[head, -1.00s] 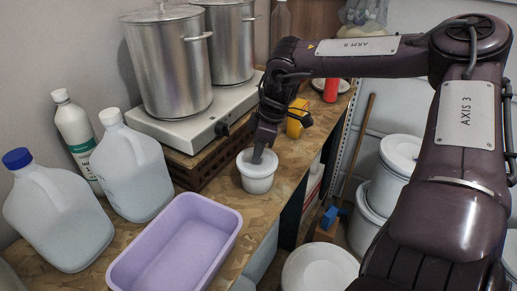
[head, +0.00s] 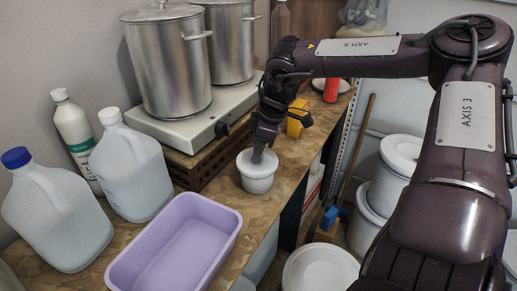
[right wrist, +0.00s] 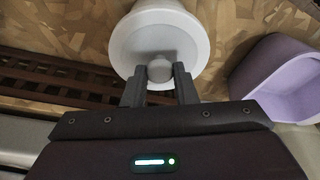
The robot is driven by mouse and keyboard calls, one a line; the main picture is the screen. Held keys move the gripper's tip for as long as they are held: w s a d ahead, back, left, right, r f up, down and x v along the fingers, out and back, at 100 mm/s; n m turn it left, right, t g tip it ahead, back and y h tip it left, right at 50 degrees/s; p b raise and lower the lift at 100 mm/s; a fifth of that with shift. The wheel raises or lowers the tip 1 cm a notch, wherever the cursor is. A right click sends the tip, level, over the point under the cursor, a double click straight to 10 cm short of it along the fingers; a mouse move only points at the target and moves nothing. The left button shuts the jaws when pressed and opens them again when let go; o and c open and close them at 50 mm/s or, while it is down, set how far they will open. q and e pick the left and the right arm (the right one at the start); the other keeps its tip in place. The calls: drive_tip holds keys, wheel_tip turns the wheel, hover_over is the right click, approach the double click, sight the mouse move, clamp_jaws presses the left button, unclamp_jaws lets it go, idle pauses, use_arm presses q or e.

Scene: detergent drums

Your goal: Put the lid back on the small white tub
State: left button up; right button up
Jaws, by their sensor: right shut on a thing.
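The small white tub (head: 258,184) stands upright on the worktop, right of the purple basin. Its white lid (head: 245,158) is at the tub's top; I cannot tell whether it is fully seated. My right gripper (head: 259,156) comes down from above onto the lid. In the right wrist view, the gripper (right wrist: 159,73) has its two fingers shut on the round knob of the lid (right wrist: 123,48). The tub's body is mostly hidden in that view. My left gripper is not in view.
The purple basin (head: 122,268) stands at front left. White jugs (head: 133,178) and a bottle stand behind it. Metal pots (head: 172,70) sit on a hot plate (head: 190,135) behind the tub. A yellow thing (head: 296,122) lies beyond the gripper. The worktop's edge is right of the tub.

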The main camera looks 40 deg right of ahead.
drive_tip(key=o, duration=1.5)
drive_tip(key=shift+r+p, duration=2.3)
drive_tip(key=shift+r, duration=1.2)
drive_tip(key=shift+c, duration=0.2)
clamp_jaws()
